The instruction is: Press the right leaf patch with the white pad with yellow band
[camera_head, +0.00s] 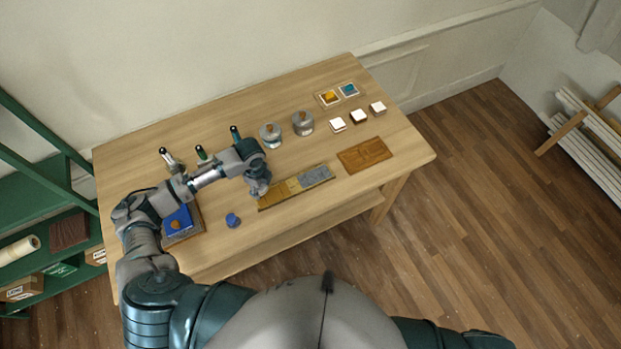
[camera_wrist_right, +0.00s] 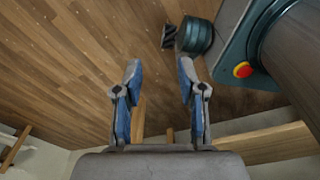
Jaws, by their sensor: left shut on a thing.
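My left gripper (camera_head: 261,190) is over the left end of a long strip (camera_head: 318,176) near the table's front edge. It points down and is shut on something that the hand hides. The strip has brown-gold patches on its left part and a grey part on its right; which is the right leaf patch is too small to tell. Several small pads are at the right: a white one (camera_head: 338,125), a middle one (camera_head: 358,117) and a right one (camera_head: 377,108). I cannot make out a yellow band on any. My right gripper (camera_wrist_right: 160,70) is open and empty above the floor.
Two round metal pots (camera_head: 271,135) (camera_head: 303,123) stand behind the strip. A brown board (camera_head: 364,155) lies right of it. A blue item (camera_head: 233,220) is left of the strip. Dark-handled tools stand behind my left arm.

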